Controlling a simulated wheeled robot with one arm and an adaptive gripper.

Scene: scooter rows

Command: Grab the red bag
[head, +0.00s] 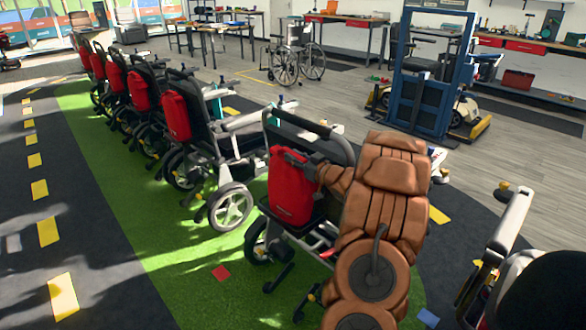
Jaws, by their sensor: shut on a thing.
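The nearest red bag (291,195) hangs upright at the back of the nearest wheelchair-like scooter (268,130), below its push handle. My gripper (299,166) reaches in from the right and is shut on the upper part of this red bag. The bag still rests against the scooter's back, above its rear frame. My brown arm hides the scooter's right side. The fingertips are small and dark, so their exact hold on the bag is hard to see.
More scooters with red bags (175,117) stand in a row to the back left on a green strip (130,210). A dark lane with yellow dashes (48,231) runs along the left. Another scooter (512,225) stands close at right. A blue frame (430,105) is behind.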

